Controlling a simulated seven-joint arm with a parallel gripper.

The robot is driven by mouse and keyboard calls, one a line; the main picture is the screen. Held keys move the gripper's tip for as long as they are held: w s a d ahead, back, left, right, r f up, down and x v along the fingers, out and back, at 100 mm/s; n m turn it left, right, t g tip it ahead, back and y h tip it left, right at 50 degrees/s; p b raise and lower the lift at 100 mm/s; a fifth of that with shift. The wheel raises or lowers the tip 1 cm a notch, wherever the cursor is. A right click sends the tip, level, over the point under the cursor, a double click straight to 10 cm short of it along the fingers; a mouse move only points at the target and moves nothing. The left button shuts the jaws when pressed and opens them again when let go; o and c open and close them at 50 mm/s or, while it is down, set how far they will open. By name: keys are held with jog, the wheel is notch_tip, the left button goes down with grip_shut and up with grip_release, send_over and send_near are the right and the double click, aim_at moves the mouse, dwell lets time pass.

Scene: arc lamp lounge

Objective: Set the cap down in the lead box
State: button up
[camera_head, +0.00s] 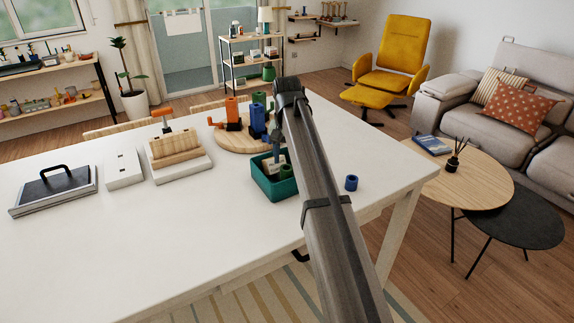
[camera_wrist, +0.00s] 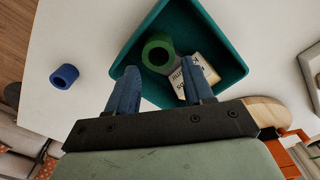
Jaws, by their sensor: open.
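The teal open box (camera_head: 273,188) stands on the white table, and it fills the upper middle of the wrist view (camera_wrist: 225,50). A green ring-shaped cap (camera_wrist: 158,50) lies inside it beside a cream lettered block (camera_wrist: 200,75); the cap also shows in the head view (camera_head: 287,171). My gripper (camera_wrist: 160,76) is open over the box, its two blue fingers apart with the green cap showing between and beyond their tips. Whether the fingers touch the cap I cannot tell. A blue ring-shaped cap (camera_head: 351,183) stands on the table right of the box, and in the wrist view it is at left (camera_wrist: 64,76).
A round wooden board (camera_head: 232,143) with orange and blue upright pieces stands behind the box. A wooden block on a white base (camera_head: 178,160), a white plate (camera_head: 123,170) and a grey handled panel (camera_head: 55,190) are to the left. The front table is clear.

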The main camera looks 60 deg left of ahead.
notch_tip(320, 180, up, 9)
jog(key=shift+f, duration=0.15)
jog(key=shift+w, duration=0.1)
dwell(0.3)
